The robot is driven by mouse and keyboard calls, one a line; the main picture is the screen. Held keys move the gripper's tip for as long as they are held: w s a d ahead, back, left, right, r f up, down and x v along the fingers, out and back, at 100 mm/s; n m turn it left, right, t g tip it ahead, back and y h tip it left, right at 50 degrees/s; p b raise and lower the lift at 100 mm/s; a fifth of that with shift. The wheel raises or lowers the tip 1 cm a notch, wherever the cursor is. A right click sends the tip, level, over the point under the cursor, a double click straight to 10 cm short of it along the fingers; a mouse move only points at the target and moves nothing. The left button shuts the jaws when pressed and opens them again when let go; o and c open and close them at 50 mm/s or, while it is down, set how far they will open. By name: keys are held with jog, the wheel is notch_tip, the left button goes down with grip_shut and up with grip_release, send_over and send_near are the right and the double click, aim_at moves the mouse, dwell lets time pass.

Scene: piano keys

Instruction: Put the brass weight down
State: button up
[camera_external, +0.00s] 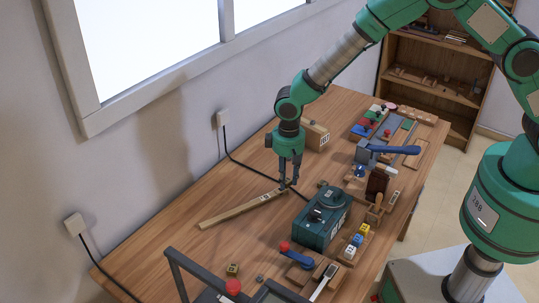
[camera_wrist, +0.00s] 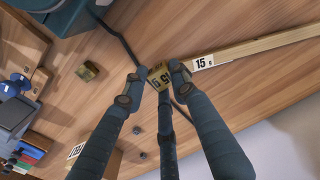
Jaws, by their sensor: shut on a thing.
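The brass weight (camera_wrist: 158,77) is a small yellowish block with dark marks on its face. In the wrist view it is between the fingertips of my gripper (camera_wrist: 156,80), which is shut on it. In the external view my gripper (camera_external: 289,184) points down just at the right end of a long wooden bar (camera_external: 243,208); the weight is mostly hidden there by the fingers. I cannot tell whether the weight touches the table.
A second brass block (camera_wrist: 88,70) stands near the green machine (camera_external: 322,217). Another brass block (camera_external: 232,269) is at the front. A cardboard-coloured box (camera_external: 315,136) stands behind my gripper. A black cable (camera_external: 250,168) runs along the table. Bare wood lies left of the machine.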

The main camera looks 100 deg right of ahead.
jog(key=w+a+r+n+b, duration=0.15)
jog(key=w+a+b, duration=0.25)
jog(key=w+a, duration=0.65)
notch_tip(320, 180, up, 3)
jog(key=b, duration=0.3)
send_over(254, 249)
jog(key=shift+f+b, duration=0.9)
jog(key=shift+f, duration=2.25)
jog(key=shift+f+b, duration=0.45)
jog(key=shift+f, duration=1.45)
jog(key=shift+f, duration=0.1)
